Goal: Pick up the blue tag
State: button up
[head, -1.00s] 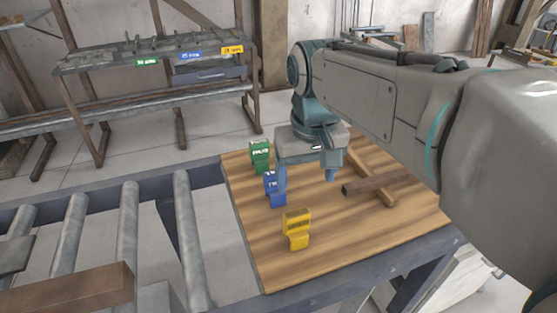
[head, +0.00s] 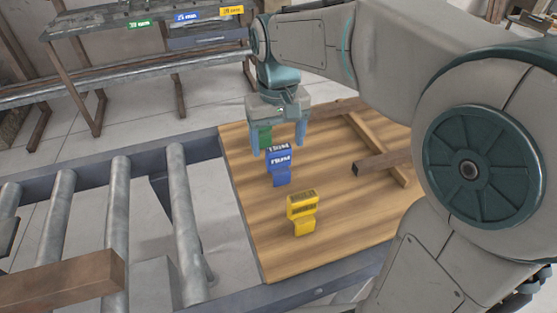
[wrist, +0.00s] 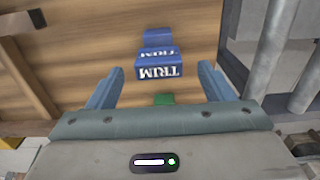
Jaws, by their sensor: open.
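The blue tag (head: 279,165), with white lettering, stands on the wooden board between a green tag and a yellow tag. In the wrist view the blue tag (wrist: 158,64) reads TRIM and lies ahead of my fingertips, roughly between their lines. My gripper (head: 280,150) is open and empty, just behind and above the blue tag in the head view. It also shows in the wrist view (wrist: 160,88), with its two blue fingers spread. The green tag (head: 265,137) is partly hidden by my gripper. I cannot tell the exact height of my fingers over the board.
The yellow tag (head: 302,213) stands nearer on the wooden board (head: 350,215). A dark wooden frame (head: 385,160) lies at the right. Metal rollers (head: 187,225) run along the left. A rack (head: 100,32) with small labels stands behind.

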aim_at(278, 164)
jog(key=shift+w+f+p, duration=0.1)
jog(key=shift+f+p, duration=0.25)
jog(key=shift+f, duration=2.45)
jog(key=c, duration=1.1)
